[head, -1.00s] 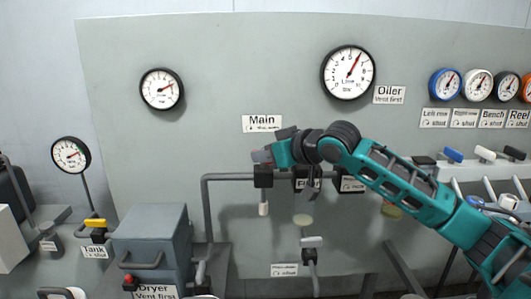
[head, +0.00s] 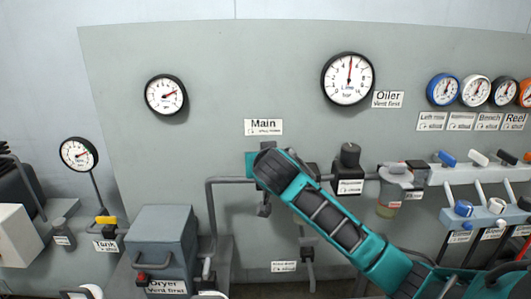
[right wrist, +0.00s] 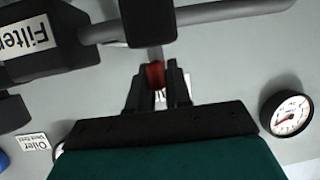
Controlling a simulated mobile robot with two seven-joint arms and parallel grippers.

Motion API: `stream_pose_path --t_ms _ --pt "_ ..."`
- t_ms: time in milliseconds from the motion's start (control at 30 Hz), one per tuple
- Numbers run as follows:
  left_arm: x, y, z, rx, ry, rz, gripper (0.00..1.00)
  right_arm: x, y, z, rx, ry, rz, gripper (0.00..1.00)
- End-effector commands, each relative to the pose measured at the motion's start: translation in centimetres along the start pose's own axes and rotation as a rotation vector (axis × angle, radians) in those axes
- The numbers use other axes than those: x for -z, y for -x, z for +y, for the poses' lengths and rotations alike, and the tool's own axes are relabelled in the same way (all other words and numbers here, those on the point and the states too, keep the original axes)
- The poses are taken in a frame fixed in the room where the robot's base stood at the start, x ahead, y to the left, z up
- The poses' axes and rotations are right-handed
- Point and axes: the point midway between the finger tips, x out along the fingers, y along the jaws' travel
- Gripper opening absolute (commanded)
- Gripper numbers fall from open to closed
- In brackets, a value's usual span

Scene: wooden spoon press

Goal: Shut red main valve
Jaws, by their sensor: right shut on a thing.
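In the right wrist view the red main valve handle (right wrist: 155,74) sits between the two black fingers of my right gripper (right wrist: 158,84), which are shut on it. The handle joins a dark valve body (right wrist: 148,22) on a grey pipe (right wrist: 218,14). In the head view my right wrist covers the handle and the fingertips, just below the "Main" label (head: 263,127). The grey pipe also shows in the head view (head: 230,180), running left from my wrist and bending down. My left gripper is not in view.
A large gauge (head: 348,79) reads with its needle nearly straight up; another gauge (head: 166,94) is at left. A filter block (right wrist: 40,38) lies close to my gripper. An oiler bowl (head: 388,202), blue handle (head: 447,158) and yellow tank handle (head: 106,220) stand elsewhere.

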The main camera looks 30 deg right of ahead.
Motion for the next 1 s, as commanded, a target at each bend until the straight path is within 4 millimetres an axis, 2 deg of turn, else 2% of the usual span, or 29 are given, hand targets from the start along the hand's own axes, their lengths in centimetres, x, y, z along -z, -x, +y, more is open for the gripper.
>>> stream_pose_path --t_ms 300,733,767,933,1000 --pt "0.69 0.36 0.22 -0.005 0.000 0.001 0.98 -0.08 -0.02 -0.11 -0.076 -0.030 -0.002 0.00" --pt "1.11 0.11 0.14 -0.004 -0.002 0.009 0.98 -0.10 -0.06 -0.04 -0.085 -0.032 -0.001 0.00" --pt "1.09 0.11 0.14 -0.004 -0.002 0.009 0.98 -0.10 -0.06 -0.04 -0.084 -0.032 -0.001 0.21" --pt "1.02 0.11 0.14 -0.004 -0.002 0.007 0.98 -0.07 -0.06 -0.04 -0.084 -0.032 0.000 0.38" --pt "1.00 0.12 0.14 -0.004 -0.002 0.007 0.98 -0.06 -0.05 -0.04 -0.084 -0.032 0.000 0.39"
